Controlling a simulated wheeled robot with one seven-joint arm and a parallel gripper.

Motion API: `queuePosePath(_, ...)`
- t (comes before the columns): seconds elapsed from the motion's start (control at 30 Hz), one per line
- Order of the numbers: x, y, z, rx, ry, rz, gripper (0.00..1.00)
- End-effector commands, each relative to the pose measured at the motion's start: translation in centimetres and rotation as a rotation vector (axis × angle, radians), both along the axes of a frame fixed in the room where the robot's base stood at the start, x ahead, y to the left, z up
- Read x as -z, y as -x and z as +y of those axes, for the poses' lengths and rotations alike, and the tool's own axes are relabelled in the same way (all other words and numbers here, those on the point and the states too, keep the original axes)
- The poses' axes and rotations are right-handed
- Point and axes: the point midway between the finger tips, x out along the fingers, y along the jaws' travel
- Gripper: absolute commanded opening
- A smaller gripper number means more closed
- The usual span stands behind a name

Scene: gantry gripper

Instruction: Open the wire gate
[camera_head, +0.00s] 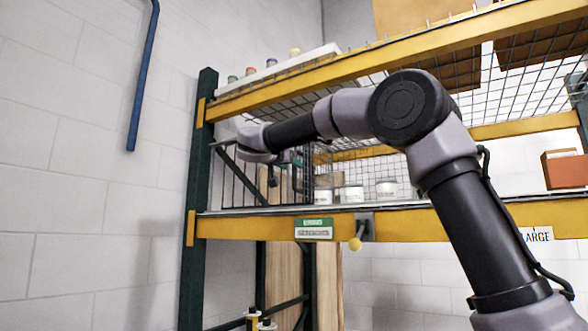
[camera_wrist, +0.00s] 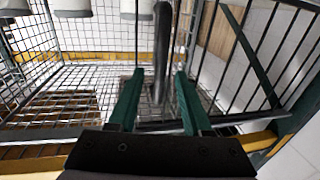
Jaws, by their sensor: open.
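The wire gate (camera_head: 237,182), made of dark upright bars, stands at the left end of the middle shelf in the head view. Its bars also show at the right of the wrist view (camera_wrist: 270,62). My gripper (camera_head: 273,181) hangs in front of the bars, partly hidden by my wrist. In the wrist view, the two green fingers of my gripper (camera_wrist: 158,92) are apart. A thick dark upright post (camera_wrist: 162,50) shows between them, apparently at the gate's edge. I cannot tell whether either finger touches it.
White jars (camera_head: 352,194) stand on the shelf right of the gate, beside wire mesh (camera_wrist: 95,25). A green rack post (camera_head: 197,200) stands at left.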

Motion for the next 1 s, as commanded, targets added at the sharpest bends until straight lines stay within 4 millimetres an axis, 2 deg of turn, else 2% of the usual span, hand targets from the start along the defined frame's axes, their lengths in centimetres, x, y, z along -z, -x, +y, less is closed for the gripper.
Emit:
queuePosePath(0.03,0.0,1.1,0.6,-0.005,0.000,0.001,0.49)
queuePosePath(0.2,0.0,4.0,1.9,-0.003,0.000,0.001,0.49)
queuePosePath(0.4,0.0,6.1,2.9,-0.001,0.000,0.001,0.49)
queuePosePath(1.0,0.0,6.4,2.9,0.000,0.000,0.001,0.49)
